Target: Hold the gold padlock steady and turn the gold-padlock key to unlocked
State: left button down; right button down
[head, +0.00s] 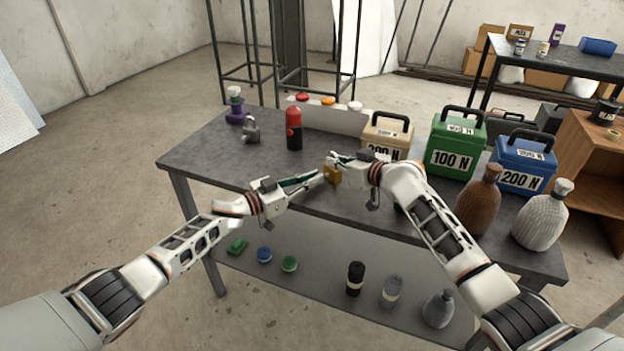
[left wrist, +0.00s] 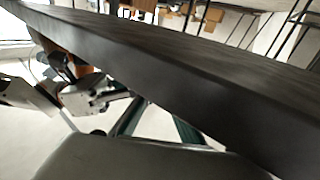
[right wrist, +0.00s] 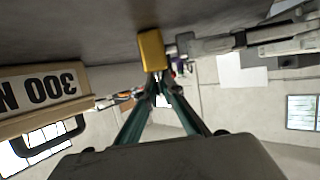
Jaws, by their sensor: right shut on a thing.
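The gold padlock (head: 333,175) is at the middle of the grey table. In the right wrist view the padlock (right wrist: 152,50) shows as a gold block at my fingertips. My right gripper (head: 336,158) is shut on its upper end, probably at the shackle, which the fingers hide. My left gripper (head: 322,177) reaches in from the left, its tips close beside the padlock; I cannot tell whether they touch it. In the left wrist view the table edge hides the left fingertips, so their gap is unclear. I cannot make out the key.
The grey table (head: 215,158) also holds a grey padlock (head: 251,131), a red bottle (head: 293,128) and several labelled weights, including a green one (head: 455,150). Brown (head: 478,205) and ribbed (head: 540,218) bottles stand at right. The table's left part is mostly clear.

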pick_arm(q)
jog(key=shift+m, duration=0.4)
jog(key=shift+s+d+f+m, duration=0.1)
jog(key=shift+s+m, duration=0.05)
jog(key=shift+m, duration=2.55)
jog(key=c, duration=2.2)
grip_release()
jog(key=shift+o, duration=0.2)
jog(key=v, duration=1.2)
jog(key=shift+s, duration=0.1)
